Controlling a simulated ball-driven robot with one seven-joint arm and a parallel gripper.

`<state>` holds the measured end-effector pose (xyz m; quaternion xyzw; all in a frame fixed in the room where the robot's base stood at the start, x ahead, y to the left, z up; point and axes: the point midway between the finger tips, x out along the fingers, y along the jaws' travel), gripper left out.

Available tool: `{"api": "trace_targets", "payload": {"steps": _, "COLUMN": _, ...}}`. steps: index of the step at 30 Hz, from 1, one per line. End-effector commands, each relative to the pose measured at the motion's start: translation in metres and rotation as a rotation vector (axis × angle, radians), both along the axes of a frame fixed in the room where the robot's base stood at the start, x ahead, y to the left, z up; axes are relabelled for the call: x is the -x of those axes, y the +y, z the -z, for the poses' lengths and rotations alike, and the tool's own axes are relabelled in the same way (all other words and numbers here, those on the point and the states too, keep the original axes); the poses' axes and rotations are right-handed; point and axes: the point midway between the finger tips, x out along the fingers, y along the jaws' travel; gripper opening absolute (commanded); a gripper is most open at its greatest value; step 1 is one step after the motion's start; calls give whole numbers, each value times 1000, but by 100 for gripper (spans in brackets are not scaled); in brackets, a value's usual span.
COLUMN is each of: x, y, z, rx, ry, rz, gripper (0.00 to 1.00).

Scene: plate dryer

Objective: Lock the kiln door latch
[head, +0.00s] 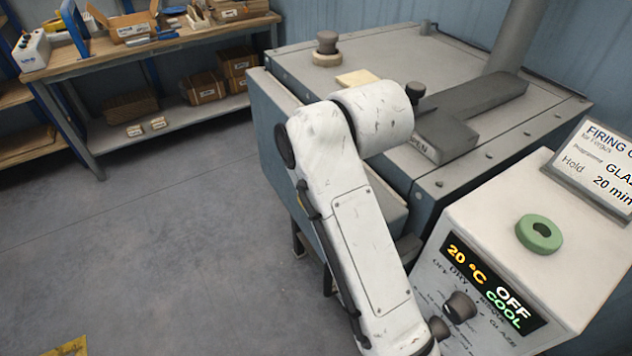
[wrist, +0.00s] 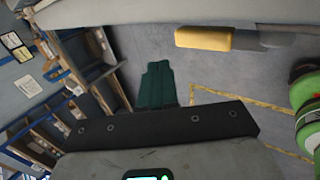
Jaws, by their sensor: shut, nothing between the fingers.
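The kiln (head: 300,160) is a blue-grey box with a grey top (head: 400,60). A dark grey bar (head: 490,98) lies flat across its top, with a plate at its near end reading "PEN", partly hidden. A black knob (head: 415,91) stands beside it, behind my arm. My gripper is hidden in the head view. A yellow block (wrist: 204,38) is at the top.
A control box (head: 540,190) reading "OFF COOL" and 20 °C stands right of the kiln, with a green ring (head: 539,233) on top. A loaded workbench (head: 150,50) is at back left. Green rounded things (wrist: 305,95) are at the wrist view's right. Floor at left is clear.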

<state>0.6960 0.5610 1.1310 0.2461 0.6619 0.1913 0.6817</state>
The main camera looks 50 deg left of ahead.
Motion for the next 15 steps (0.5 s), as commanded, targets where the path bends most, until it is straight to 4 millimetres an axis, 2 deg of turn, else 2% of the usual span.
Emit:
{"api": "trace_targets", "payload": {"steps": 3, "x": -1, "y": 0, "z": -24, "rx": -4, "ry": -4, "rz": 0, "gripper": 0}}
{"api": "trace_targets", "payload": {"steps": 7, "x": -1, "y": 0, "z": -45, "rx": -4, "ry": -3, "rz": 0, "gripper": 0}}
{"api": "trace_targets", "payload": {"steps": 15, "x": 0, "y": 0, "z": -64, "rx": -2, "ry": 0, "rz": 0, "gripper": 0}}
